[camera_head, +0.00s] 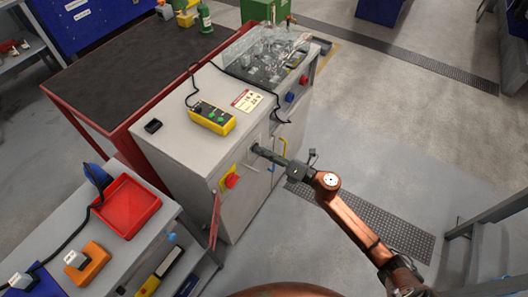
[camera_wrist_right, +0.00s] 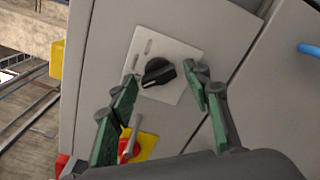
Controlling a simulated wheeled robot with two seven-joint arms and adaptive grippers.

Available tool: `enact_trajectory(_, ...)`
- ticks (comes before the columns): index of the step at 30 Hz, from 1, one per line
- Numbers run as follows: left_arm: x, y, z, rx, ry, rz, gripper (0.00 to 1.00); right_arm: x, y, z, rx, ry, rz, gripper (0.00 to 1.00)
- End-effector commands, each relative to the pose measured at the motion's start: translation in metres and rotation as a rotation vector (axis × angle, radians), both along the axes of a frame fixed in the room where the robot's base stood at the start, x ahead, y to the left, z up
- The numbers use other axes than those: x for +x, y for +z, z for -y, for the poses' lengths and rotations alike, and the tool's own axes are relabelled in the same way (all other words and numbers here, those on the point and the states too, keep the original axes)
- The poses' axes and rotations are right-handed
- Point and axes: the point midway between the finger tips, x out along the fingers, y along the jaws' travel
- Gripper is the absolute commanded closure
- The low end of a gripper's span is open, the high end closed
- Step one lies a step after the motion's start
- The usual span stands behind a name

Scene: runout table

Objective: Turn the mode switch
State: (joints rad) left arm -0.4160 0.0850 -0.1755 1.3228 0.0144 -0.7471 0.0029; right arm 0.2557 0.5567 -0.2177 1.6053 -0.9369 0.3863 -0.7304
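The mode switch is a black rotary knob (camera_wrist_right: 158,73) on a pale plate (camera_wrist_right: 180,55) with small markings, seen in the right wrist view. The plate is on the grey cabinet (camera_head: 185,165). My right gripper (camera_head: 260,151) is at the cabinet's front face in the head view and hides the knob there. In the right wrist view, its green-padded fingers (camera_wrist_right: 163,80) are open, one on each side of the knob with gaps showing. I cannot tell how far the fingertips are from the plate. My left gripper is not in view.
A red stop button (camera_head: 232,181) on a yellow plate is beside the gripper. A yellow pendant (camera_head: 212,117) with a cable lies on the cabinet top. A blue handle (camera_wrist_right: 309,48) is on the adjoining panel. A red tray (camera_head: 128,207) stands at left. The floor at right is mostly clear.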

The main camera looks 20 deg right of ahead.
Motion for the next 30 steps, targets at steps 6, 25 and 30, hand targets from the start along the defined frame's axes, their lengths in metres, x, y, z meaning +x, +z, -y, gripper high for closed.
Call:
enact_trajectory(6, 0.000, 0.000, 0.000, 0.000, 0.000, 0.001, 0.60, 0.000, 0.001, 0.000, 0.001, 0.000, 0.001, 0.51)
enact_trajectory(25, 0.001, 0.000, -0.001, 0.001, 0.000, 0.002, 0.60, -0.069, 0.000, 0.054, 0.000, -0.003, -0.002, 0.51)
enact_trajectory(30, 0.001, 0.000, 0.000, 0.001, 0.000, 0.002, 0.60, -0.087, 0.000, 0.069, 0.002, -0.002, -0.001, 0.51)
